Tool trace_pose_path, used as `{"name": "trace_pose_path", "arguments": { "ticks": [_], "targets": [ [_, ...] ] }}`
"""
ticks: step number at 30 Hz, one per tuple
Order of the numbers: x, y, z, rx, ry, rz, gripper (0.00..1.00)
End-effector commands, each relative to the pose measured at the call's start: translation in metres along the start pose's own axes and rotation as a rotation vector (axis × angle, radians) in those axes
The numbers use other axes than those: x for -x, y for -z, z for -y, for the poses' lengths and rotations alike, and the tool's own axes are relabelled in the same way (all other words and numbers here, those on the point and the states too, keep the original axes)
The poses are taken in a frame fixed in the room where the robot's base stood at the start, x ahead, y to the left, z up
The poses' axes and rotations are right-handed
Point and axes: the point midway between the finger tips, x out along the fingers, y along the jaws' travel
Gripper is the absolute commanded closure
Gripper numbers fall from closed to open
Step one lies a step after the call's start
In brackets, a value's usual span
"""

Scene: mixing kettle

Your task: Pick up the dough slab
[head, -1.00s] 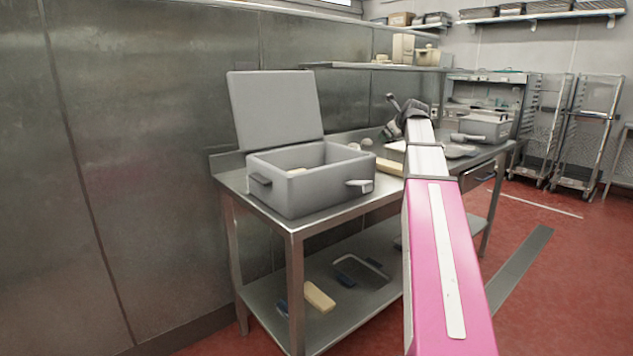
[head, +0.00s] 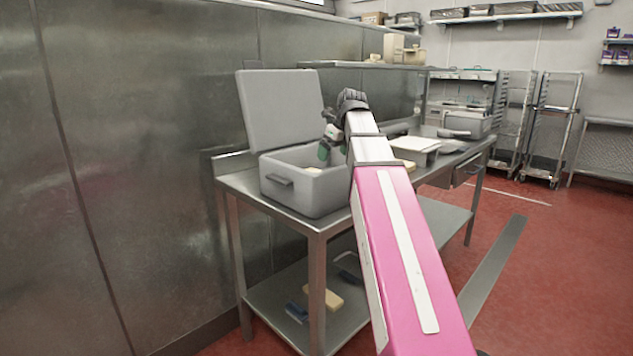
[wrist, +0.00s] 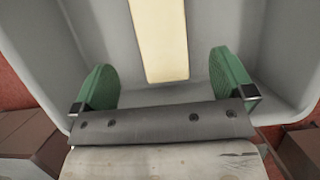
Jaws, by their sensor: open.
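The dough slab (wrist: 160,38) is a long pale yellow piece lying inside a grey open box in the wrist view. A small pale part of it (head: 313,170) shows inside the box in the head view. The grey box (head: 292,193) stands on the near end of the steel table with its lid (head: 285,108) raised. My gripper (head: 327,150) is over the box opening, pointing down. In the wrist view its two green fingers (wrist: 163,66) are apart, one on each side of the slab's line, with nothing held. I cannot tell the height above the slab.
The raised lid stands left of my gripper. A cream block (head: 323,296) lies on the lower shelf. The red floor at right is mostly clear.

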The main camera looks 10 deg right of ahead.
Motion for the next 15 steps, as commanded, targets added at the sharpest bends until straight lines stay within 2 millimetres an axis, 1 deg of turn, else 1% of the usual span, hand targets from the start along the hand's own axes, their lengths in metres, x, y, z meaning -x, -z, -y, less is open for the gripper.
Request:
{"name": "trace_pose_path", "arguments": {
  "ticks": [9,15],
  "targets": [
    [-0.041,-0.001,-0.001,0.001,-0.001,0.000,0.00],
    [-0.052,-0.001,0.000,0.001,0.000,0.001,0.00]
  ]
}}
